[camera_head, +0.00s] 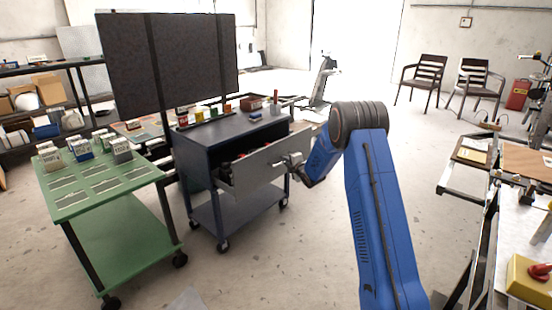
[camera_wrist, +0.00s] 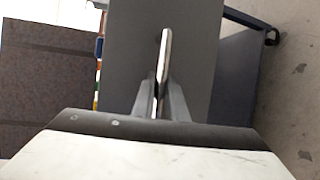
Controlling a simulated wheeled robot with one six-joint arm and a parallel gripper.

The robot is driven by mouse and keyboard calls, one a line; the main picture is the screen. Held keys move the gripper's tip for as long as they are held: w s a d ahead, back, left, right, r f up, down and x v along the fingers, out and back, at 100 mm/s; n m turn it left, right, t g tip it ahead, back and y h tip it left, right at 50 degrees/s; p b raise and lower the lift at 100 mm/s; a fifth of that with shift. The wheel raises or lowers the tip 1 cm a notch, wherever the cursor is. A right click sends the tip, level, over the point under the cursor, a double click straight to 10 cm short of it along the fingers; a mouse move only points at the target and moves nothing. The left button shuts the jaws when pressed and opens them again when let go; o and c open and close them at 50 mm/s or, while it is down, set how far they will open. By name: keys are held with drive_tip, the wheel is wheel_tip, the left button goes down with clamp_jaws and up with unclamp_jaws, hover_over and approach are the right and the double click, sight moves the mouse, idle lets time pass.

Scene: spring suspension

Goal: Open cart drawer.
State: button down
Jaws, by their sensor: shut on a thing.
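The dark blue cart (camera_head: 238,133) stands on casters left of the middle in the head view. Its grey-fronted drawer (camera_head: 259,168) is pulled partly out toward my arm, and dark and red items show inside. My gripper (camera_head: 293,160) is at the drawer front. In the wrist view the grey drawer front (camera_wrist: 190,25) fills the middle, and my gripper (camera_wrist: 160,95) has its fingers close together on the thin drawer handle (camera_wrist: 165,62). The fingers hide part of the handle.
A green cart (camera_head: 105,185) with several small boxes stands to the left. A dark panel (camera_head: 170,62) rises behind the blue cart. A workbench with a yellow box (camera_head: 530,282) is at the right. The floor between is clear. Two chairs (camera_head: 422,77) stand at the back.

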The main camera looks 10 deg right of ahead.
drive_tip(key=shift+s+d, duration=0.6)
drive_tip(key=shift+s, duration=0.25)
drive_tip(key=shift+s+d, duration=0.6)
drive_tip(key=shift+s, duration=0.2)
drive_tip(key=c, duration=1.8)
unclamp_jaws()
drive_tip(key=shift+o, duration=0.2)
drive_tip(key=v, duration=1.7)
drive_tip(key=shift+s, duration=0.2)
